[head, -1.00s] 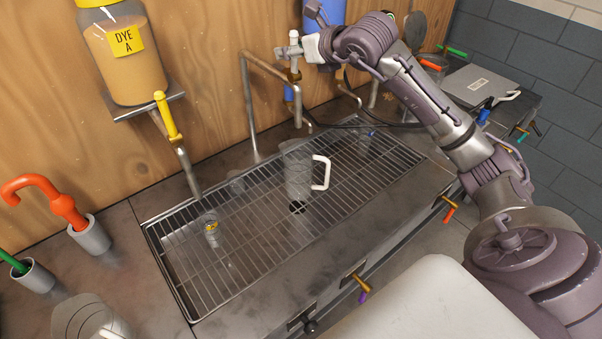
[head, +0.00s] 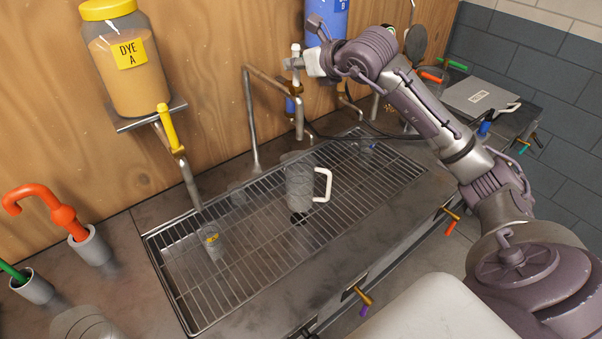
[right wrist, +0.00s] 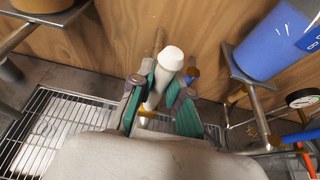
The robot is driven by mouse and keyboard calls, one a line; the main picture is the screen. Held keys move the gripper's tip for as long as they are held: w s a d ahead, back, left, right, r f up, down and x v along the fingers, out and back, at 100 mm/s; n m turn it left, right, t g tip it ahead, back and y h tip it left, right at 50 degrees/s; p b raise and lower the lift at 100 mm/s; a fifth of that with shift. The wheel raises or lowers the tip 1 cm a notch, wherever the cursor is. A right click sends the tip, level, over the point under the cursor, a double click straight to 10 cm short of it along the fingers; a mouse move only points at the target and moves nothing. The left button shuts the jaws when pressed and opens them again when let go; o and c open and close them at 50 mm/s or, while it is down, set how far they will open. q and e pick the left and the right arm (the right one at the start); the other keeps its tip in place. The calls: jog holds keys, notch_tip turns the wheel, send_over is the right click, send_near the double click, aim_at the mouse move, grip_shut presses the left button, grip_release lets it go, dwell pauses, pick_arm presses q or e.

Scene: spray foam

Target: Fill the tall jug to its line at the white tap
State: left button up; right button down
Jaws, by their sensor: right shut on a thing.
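The tall clear jug (head: 299,187) with a white handle stands upright on the wire grate below the white tap. Its water level and line are too small to make out. The white tap (head: 295,50) has a white-capped lever above a brass body. My right gripper (head: 308,66) is at this lever in the head view. In the right wrist view, its teal-padded fingers (right wrist: 160,103) sit either side of the white-capped lever (right wrist: 172,59) and are shut on it. My left gripper is not in view.
The grate (head: 180,290) covers a sink and also holds smaller clear vessels. A Dye A jar (head: 125,75) with a yellow-handled tap is at left. A blue container (head: 327,18) is behind my right arm. An orange-handled tool (head: 62,215) stands in a holder at far left.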

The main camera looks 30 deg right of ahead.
jog(key=shift+s+f+b, duration=0.15)
jog(key=shift+s+b, duration=0.1)
jog(key=shift+b, duration=0.1)
jog(key=shift+s+d+b, duration=0.1)
jog(key=shift+s+b, duration=0.4)
jog(key=shift+s, duration=0.25)
jog(key=shift+s+b, duration=0.3)
jog(key=shift+b, duration=0.15)
jog(key=shift+r, duration=0.2)
dwell(6.2)
